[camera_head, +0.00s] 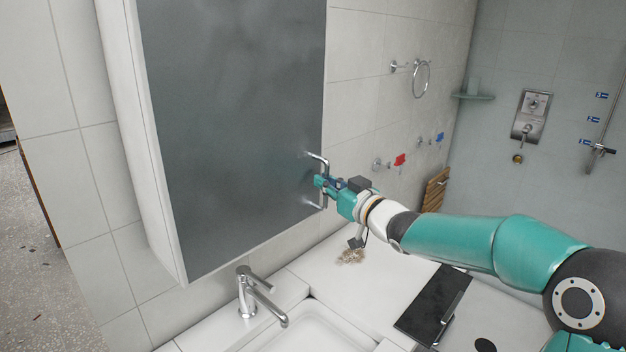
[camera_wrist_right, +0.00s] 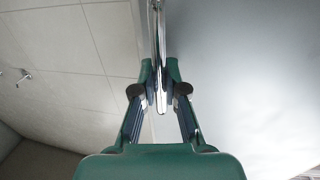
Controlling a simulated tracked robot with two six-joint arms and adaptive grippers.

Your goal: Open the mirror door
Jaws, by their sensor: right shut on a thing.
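The mirror door (camera_head: 235,120) is the grey front of a white wall cabinet (camera_head: 160,200) above the sink. It looks closed against the cabinet. A chrome bar handle (camera_head: 318,160) stands upright near the door's lower right edge. My right gripper (camera_head: 322,183) is shut on the lower part of this handle. In the right wrist view the fingers of my right gripper (camera_wrist_right: 160,92) press on the handle (camera_wrist_right: 159,40) from both sides, with the mirror surface (camera_wrist_right: 240,70) to the right. My left gripper is not in view.
Below the cabinet are a chrome faucet (camera_head: 255,295), a sink basin (camera_head: 315,330) and a white counter (camera_head: 360,285) with a black flat object (camera_head: 433,303). A towel ring (camera_head: 421,79) and hooks (camera_head: 380,164) are on the tiled wall to the right.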

